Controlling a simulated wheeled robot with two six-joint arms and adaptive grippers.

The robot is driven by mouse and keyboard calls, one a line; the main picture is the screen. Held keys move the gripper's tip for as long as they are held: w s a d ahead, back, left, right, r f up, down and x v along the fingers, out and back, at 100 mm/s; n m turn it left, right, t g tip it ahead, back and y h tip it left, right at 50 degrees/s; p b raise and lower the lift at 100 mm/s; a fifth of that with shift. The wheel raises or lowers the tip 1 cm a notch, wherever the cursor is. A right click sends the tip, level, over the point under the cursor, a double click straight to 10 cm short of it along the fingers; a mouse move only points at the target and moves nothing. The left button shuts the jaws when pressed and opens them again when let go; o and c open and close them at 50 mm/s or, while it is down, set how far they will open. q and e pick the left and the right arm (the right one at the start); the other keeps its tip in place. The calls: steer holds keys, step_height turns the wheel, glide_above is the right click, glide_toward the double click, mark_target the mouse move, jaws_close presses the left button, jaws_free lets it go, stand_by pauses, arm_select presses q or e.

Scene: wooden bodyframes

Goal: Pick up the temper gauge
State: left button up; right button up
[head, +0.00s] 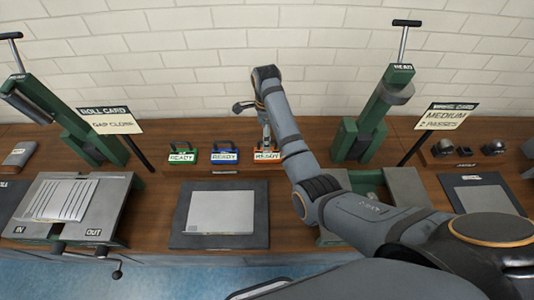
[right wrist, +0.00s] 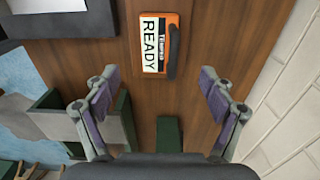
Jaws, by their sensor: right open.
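The temper gauge (head: 267,156) is a small orange block with a dark handle and a white READY label. It rests on the wooden bench by the wall, right of the blue gauge. The right wrist view shows the gauge (right wrist: 164,20) lying ahead of the fingertips, near the middle line. My right gripper (right wrist: 158,73) is open and empty, with its fingers apart and not touching the gauge. In the head view my right arm reaches in from the right, and its links hide most of the gripper. My left gripper is not in view.
A blue gauge (head: 225,156) and a green gauge (head: 182,157) stand left of the orange one. A green press (head: 374,118) stands to the right, another green machine (head: 75,125) to the left. A dark mat (head: 181,229) bears a metal sheet. A brick wall (head: 200,60) closes the back.

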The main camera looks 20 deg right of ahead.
mark_target(267, 153)
steer(key=f, duration=0.3)
steer(key=shift+s+f+p, duration=0.3)
steer(key=shift+p, duration=0.1)
steer(key=shift+f, duration=0.4)
steer(key=shift+w+f, duration=0.1)
steer(key=shift+f, duration=0.25)
step_height(267, 153, down, 4)
steer(key=shift+d+r+p, duration=0.1)
steer(key=shift+p, duration=0.55)
steer(key=shift+f, duration=0.55)
steer(key=c, duration=1.3)
steer(key=shift+c, duration=0.7)
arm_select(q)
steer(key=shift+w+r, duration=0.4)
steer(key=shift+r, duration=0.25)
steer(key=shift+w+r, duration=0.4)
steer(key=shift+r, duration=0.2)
arm_select(e)
steer(key=shift+r, duration=0.15)
